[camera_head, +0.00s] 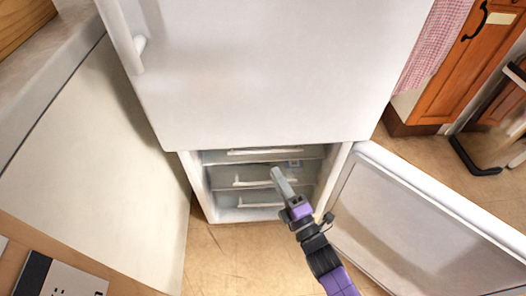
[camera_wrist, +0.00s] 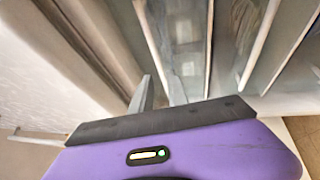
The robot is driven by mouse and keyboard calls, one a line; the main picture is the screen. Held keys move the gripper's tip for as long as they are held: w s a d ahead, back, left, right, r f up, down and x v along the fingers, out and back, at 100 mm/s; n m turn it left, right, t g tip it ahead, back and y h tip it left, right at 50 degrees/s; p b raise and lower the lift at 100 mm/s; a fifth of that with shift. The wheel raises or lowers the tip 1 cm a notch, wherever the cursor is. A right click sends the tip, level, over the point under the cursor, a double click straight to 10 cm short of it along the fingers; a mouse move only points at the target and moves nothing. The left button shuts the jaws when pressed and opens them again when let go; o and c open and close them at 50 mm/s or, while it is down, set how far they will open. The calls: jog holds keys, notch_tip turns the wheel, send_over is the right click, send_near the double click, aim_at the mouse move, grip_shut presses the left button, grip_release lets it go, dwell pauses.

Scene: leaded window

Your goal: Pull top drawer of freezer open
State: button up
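The freezer compartment (camera_head: 199,193) is the lower part of a white fridge, and its door (camera_head: 420,235) stands open to the right. Inside are stacked drawers with white handles. The top drawer's handle (camera_head: 265,151) lies just under the upper door's edge, and the drawer looks shut. My gripper (camera_head: 275,172) is in front of the upper drawers. In the wrist view its two fingers (camera_wrist: 160,92) are apart, with nothing clearly held. A white handle (camera_wrist: 152,38), seemingly the top drawer's, runs down towards the fingertips. I cannot tell whether it lies between them.
Below are a middle drawer handle (camera_head: 252,183) and a lower handle (camera_head: 262,205). The closed upper fridge door (camera_head: 270,75) overhangs closely. A pale panel (camera_head: 110,165) stands at left. Wooden floor (camera_head: 232,262) is clear in front.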

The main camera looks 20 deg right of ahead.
aim_at(263, 151)
jog(key=shift+n, duration=0.4)
jog(key=b+x, duration=0.1)
jog(key=x, duration=0.8)
jog(key=shift+w+a+r, duration=0.1)
jog(key=shift+w, duration=0.15)
jog(key=shift+c, duration=0.2)
grip_shut()
dwell(0.6)
